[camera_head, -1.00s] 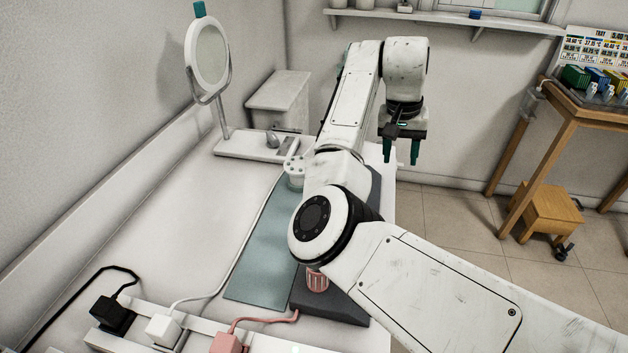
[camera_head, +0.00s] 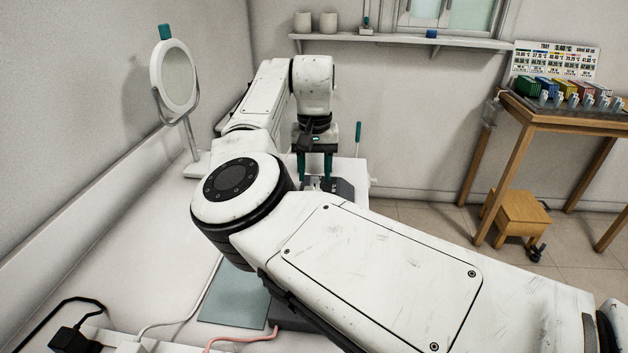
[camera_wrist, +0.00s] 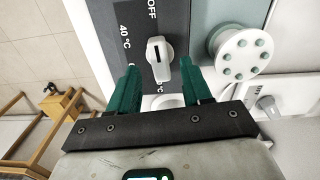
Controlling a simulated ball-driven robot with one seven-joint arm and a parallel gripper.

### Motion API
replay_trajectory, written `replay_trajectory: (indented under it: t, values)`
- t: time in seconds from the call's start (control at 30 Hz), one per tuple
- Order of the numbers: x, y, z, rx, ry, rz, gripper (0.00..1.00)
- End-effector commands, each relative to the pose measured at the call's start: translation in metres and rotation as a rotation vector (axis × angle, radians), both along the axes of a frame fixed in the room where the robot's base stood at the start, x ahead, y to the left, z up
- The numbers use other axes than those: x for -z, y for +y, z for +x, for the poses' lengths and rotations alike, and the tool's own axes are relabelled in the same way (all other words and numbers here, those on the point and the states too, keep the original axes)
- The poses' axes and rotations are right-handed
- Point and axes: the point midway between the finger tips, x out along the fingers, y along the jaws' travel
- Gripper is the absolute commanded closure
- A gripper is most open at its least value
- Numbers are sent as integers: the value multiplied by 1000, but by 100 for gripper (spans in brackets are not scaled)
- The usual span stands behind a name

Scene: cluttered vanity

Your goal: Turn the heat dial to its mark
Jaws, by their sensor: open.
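The heat dial (camera_wrist: 160,58) is a light grey knob with a raised grip bar on a dark grey panel (camera_wrist: 178,15) in the wrist view. "OFF" and "40 °C" are printed around it; another marking below is partly hidden by my gripper. My gripper (camera_wrist: 160,67) is open, with one teal finger at each side of the dial's lower part; I cannot tell whether they touch it. In the head view my gripper (camera_head: 314,168) points down at the far end of the dark grey device (camera_head: 343,188). The dial itself is not clear there.
A white round piece with green dots (camera_wrist: 240,52) stands close to the right finger. A round mirror (camera_head: 178,76) stands at the back left. A grey-green mat (camera_head: 236,300) and cables lie at the near side. A wooden table (camera_head: 530,115) stands apart at right.

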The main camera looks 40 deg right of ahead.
Motion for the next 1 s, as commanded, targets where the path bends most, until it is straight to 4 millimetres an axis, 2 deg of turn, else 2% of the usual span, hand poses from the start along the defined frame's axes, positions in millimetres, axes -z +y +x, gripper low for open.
replay_trajectory:
  t: [0.2,0.57,1.0]
  values:
    - [24,0,0,0,-1,0,51]
    - [29,0,0,0,-1,0,51]
    - [29,0,0,0,-1,0,91]
